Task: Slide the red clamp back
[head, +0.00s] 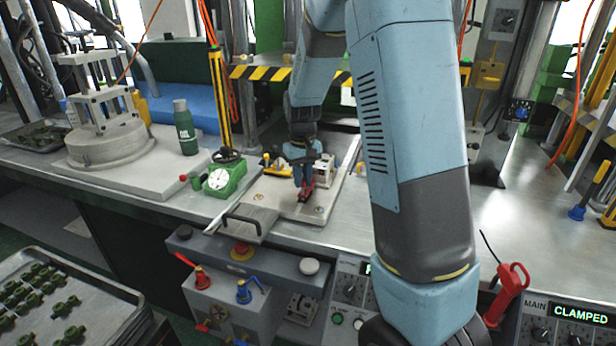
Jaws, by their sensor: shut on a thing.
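The red clamp (306,190) is on the light metal plate (270,196) in the middle of the bench. It is small in the head view and partly covered by my gripper. My gripper (304,180) points down at the clamp from above and is shut on it. A pale block-like mold (323,168) stands just right of my gripper, on the same plate. A yellow clamp part (270,165) lies left of the gripper. A display at the lower right reads CLAMPED (583,315).
A green box with a white dial (222,180) stands left of the plate. A green bottle (185,128) and a round metal vessel (110,140) are farther left. A control box with red and blue valves (228,295) is in front. A tray of green parts (100,284) is lower left.

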